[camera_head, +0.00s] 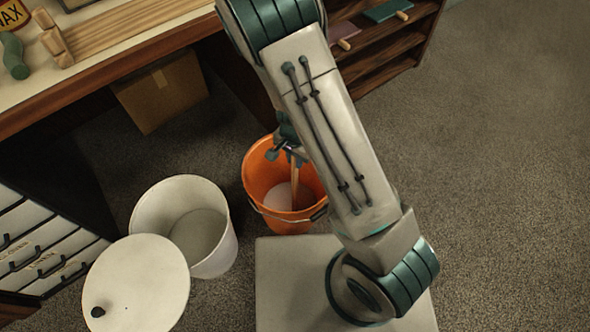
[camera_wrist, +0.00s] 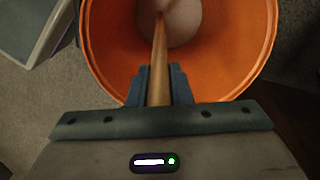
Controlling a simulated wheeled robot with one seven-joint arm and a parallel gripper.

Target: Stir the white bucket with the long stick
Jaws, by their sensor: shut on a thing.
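The white bucket (camera_head: 226,252) stands on the floor left of the orange bucket, open, with pale grey contents low inside. The long wooden stick (camera_head: 295,186) is in the orange bucket (camera_head: 312,212), its lower end at the pale contents. My gripper (camera_head: 290,150) is over the orange bucket, partly hidden by my arm in the head view. In the wrist view my gripper (camera_wrist: 158,85) is shut on the stick (camera_wrist: 160,62), which points down into the orange bucket (camera_wrist: 110,50).
A round white lid (camera_head: 140,285) with a dark knob is in front of the white bucket. A workbench (camera_head: 110,55) and a cardboard box (camera_head: 162,92) are behind. Drawers (camera_head: 40,245) stand at the left. The carpet at right is clear.

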